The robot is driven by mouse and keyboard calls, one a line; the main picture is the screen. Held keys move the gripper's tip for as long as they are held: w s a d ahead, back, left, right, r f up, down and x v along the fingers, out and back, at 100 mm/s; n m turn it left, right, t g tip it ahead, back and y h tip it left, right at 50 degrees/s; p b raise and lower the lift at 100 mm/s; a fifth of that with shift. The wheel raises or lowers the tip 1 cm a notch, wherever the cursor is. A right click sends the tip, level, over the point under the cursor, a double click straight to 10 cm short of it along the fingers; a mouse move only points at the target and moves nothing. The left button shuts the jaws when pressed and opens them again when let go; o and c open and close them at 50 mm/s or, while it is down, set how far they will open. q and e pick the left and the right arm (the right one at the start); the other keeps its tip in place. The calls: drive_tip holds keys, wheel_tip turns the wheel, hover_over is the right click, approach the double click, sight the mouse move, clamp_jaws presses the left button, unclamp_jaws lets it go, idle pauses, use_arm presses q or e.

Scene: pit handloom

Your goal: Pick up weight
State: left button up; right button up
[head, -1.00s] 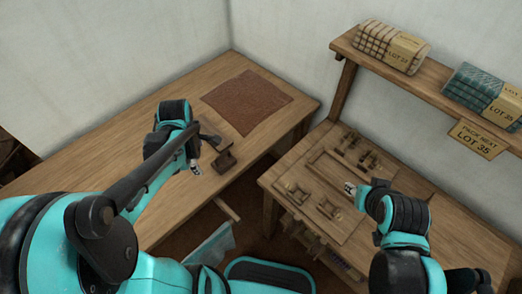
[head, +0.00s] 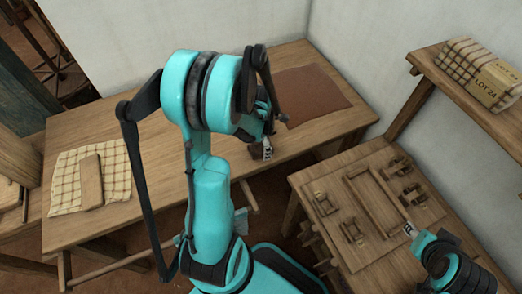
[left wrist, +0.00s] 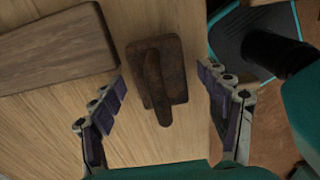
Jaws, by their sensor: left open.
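The weight (left wrist: 160,75) looks like a dark, rusty iron block with a bar handle. It lies on the wooden table in the left wrist view. In the head view the weight (head: 257,153) shows only partly, behind my left gripper (head: 266,145) near the table's front edge. In the left wrist view my left gripper (left wrist: 162,82) is open, one finger on each side of the weight with gaps between; I cannot tell its height above it. My right gripper (head: 410,230) is at the right bench; its jaw state is unclear.
A wooden block (left wrist: 55,48) lies left of the weight in the left wrist view. The table (head: 85,135) also holds a brown mat (head: 312,92) and a checked cloth (head: 68,182) with a wooden piece. A bench with wooden fittings (head: 375,200) and a shelf stand right.

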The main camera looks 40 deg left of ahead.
use_arm(q)
drive_tip(key=shift+f, duration=0.4)
drive_tip(key=shift+r, duration=0.1)
clamp_jaws()
drive_tip(key=shift+r, duration=0.1)
